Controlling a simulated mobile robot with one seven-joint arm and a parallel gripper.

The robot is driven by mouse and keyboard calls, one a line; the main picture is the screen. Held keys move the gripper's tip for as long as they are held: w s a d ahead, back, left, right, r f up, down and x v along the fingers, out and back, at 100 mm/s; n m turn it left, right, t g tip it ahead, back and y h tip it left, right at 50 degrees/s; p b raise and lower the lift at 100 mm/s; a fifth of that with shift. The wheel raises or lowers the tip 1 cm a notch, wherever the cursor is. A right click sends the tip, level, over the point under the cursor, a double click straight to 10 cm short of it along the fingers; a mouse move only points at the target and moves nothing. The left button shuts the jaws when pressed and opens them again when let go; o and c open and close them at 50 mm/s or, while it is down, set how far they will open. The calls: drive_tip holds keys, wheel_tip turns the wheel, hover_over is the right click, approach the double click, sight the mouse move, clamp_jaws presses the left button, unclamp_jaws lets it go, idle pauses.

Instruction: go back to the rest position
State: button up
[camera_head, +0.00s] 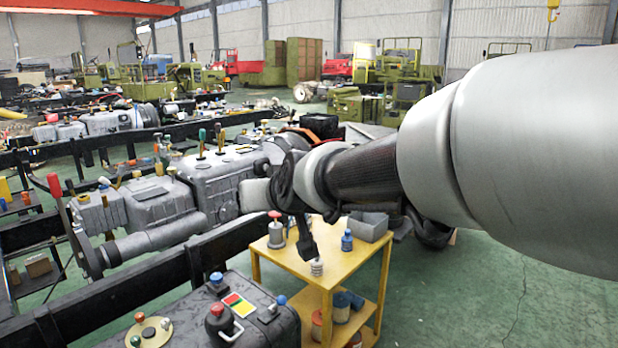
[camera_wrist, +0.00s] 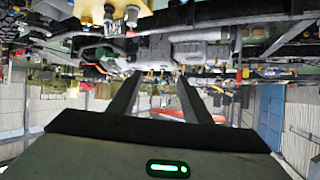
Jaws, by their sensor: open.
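My arm reaches from the right edge of the head view to the middle, above a yellow two-level table (camera_head: 318,277). My gripper (camera_head: 308,252) hangs at the arm's end, its dark fingers pointing down over the tabletop. In the wrist view, which is upside down, the two dark fingers of my gripper (camera_wrist: 158,76) stand apart with nothing held between them. A small grey-white ribbed part (camera_head: 316,267) stands on the table just below the fingers in the head view; I cannot tell the exact gap.
On the table are a red-topped grey part (camera_head: 276,232), a blue bottle-like part (camera_head: 347,240) and a grey bin (camera_head: 368,226). A long black chassis frame with a grey gearbox (camera_head: 224,185) runs on the left. Green floor (camera_head: 490,290) is clear at right.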

drive_tip(key=s+d+f+m+g+h, duration=0.1)
drive_tip(key=s+d+f+g+h, duration=0.15)
drive_tip(key=s+d, duration=0.55)
drive_tip(key=s+d+f+m+g+h, duration=0.15)
drive_tip(key=s+d+f, duration=0.25)
drive_tip(key=s+d, duration=0.4)
drive_tip(key=s+d+f+m+g+h, duration=0.1)
drive_tip(key=s+d+f+m+g, duration=0.15)
drive_tip(key=s+d, duration=0.55)
wheel_tip(320, 180, up, 25)
drive_tip(key=s+a+n+p, duration=0.1)
drive_tip(key=s+p, duration=0.1)
drive_tip(key=p, duration=2.4)
drive_tip(key=shift+a+r, duration=0.15)
drive_tip(key=shift+a, duration=0.15)
drive_tip(key=shift+s+t, duration=0.1)
drive_tip(key=shift+t, duration=0.15)
